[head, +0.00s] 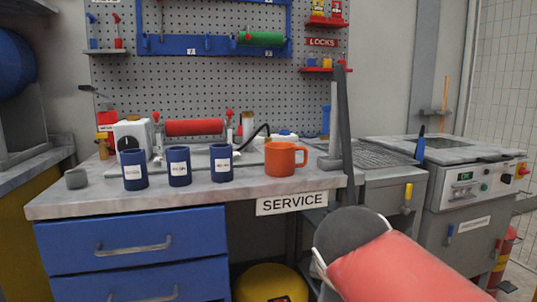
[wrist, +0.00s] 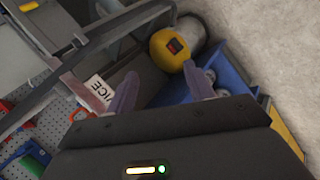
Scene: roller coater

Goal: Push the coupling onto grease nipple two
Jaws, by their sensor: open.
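My gripper (wrist: 160,86) shows in the wrist view with its two fingers spread apart and nothing between them. It hangs over the floor and the front of the bench, away from the benchtop. In the head view a thin black hose (head: 257,130) curves up behind the orange mug; a coupling at its end cannot be made out. A red roller (head: 194,127) lies between stands with red knobs at the back of the bench. Grease nipple two is too small or hidden to identify in either view.
Several blue tins (head: 179,167) and an orange mug (head: 285,159) stand along the front of the bench (head: 75,203). A grey upright post (head: 345,120) rises at its right end. A yellow round canister (head: 270,284) sits below. A grey machine (head: 460,205) stands at right.

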